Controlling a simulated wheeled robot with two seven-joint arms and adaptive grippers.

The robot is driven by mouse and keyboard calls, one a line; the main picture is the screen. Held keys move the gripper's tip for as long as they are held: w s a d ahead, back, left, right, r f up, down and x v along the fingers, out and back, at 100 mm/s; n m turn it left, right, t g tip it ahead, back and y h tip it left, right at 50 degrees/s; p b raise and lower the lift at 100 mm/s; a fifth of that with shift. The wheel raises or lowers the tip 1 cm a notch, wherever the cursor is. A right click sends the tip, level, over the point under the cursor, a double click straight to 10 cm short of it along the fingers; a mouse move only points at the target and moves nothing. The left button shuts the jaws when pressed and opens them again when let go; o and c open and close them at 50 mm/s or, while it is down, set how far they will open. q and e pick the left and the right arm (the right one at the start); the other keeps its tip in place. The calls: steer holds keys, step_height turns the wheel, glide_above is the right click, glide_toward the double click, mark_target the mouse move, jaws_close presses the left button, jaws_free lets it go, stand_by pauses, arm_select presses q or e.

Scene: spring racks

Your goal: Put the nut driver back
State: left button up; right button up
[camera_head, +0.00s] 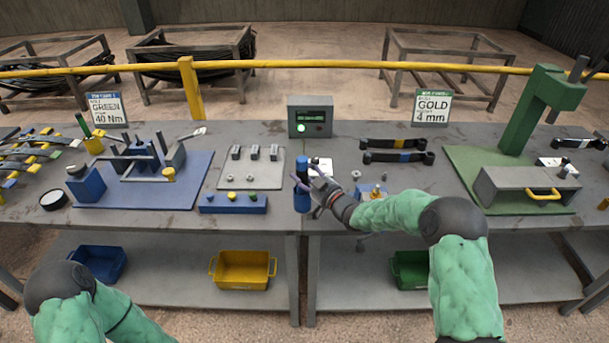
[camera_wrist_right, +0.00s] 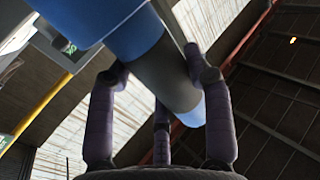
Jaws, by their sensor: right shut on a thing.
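The nut driver (camera_head: 302,168), with a blue body and dark grey band, stands about upright at the table's front edge, near the middle. My right gripper (camera_head: 316,188) has come in from the right and is shut on it. In the right wrist view the nut driver (camera_wrist_right: 170,72) crosses between the dark purple fingers (camera_wrist_right: 160,105), its blue part running to the upper left. A blue cylindrical piece (camera_head: 302,202) is directly below in the head view; I cannot tell whether it is a holder or part of the tool. My left arm shows at bottom left, but its gripper is out of frame.
A grey box with a lit green display (camera_head: 310,116) stands behind. A blue block with coloured buttons (camera_head: 232,203) is to the left, and a small blue fixture (camera_head: 372,192) to the right. Black wrenches (camera_head: 397,157) lie farther right. Bins, including a yellow one (camera_head: 243,270), sit on the lower shelf.

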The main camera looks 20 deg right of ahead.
steer(key=o, duration=1.4)
steer(key=shift+f, duration=0.1)
steer(key=shift+r, duration=0.2)
steer(key=p+v, duration=0.2)
steer(key=v, duration=1)
steer(key=shift+f, duration=0.1)
